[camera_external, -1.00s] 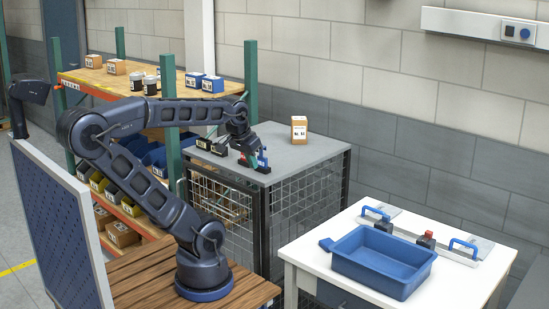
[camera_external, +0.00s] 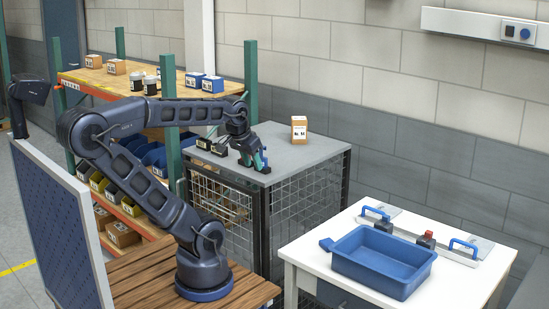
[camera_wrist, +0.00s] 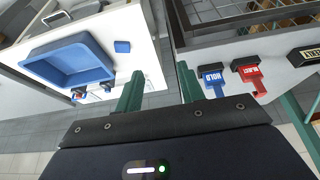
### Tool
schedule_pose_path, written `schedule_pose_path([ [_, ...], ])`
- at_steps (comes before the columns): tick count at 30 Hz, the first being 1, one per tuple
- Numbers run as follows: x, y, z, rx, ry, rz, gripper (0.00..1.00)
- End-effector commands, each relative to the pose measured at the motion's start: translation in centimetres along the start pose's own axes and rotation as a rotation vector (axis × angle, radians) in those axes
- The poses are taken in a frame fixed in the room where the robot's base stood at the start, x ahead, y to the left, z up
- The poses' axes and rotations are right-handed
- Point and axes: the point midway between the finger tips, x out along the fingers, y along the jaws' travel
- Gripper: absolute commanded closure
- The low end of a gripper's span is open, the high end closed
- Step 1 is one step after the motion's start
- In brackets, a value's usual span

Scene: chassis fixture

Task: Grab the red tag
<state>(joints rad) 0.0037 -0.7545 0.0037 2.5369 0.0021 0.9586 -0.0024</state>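The red tag (camera_wrist: 250,78), lettered in white, hangs in a black holder to the right of a blue tag (camera_wrist: 213,82) marked HOLD in the wrist view. My gripper (camera_wrist: 160,88) has its two green fingers spread apart with nothing between them. Both tags lie to the right of the right finger; the blue one is closest to it, the red one beyond. In the external view my gripper (camera_external: 259,158) is low over the front edge of the grey cabinet top, and I cannot make out the red tag there.
Black label holders (camera_external: 211,146) stand left of my gripper on the grey cabinet top (camera_external: 283,142). A small orange box (camera_external: 299,130) stands toward the back. A white table with a blue bin (camera_external: 382,262) is at the right. The cabinet top's middle is clear.

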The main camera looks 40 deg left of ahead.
Motion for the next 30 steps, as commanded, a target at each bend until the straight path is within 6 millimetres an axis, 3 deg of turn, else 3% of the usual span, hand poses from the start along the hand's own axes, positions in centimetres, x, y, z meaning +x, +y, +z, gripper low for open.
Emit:
schedule_pose_path([
  [9, -0.1, -0.1, -0.2, 0.000, -0.002, -0.001, 0.58],
  [14, -0.6, -1.1, -2.0, -0.001, -0.036, -0.012, 0.58],
  [23, -1.8, -6.3, -8.8, 0.002, -0.169, -0.036, 0.58],
  [30, -2.0, -12.0, -13.8, 0.002, -0.278, -0.032, 0.58],
])
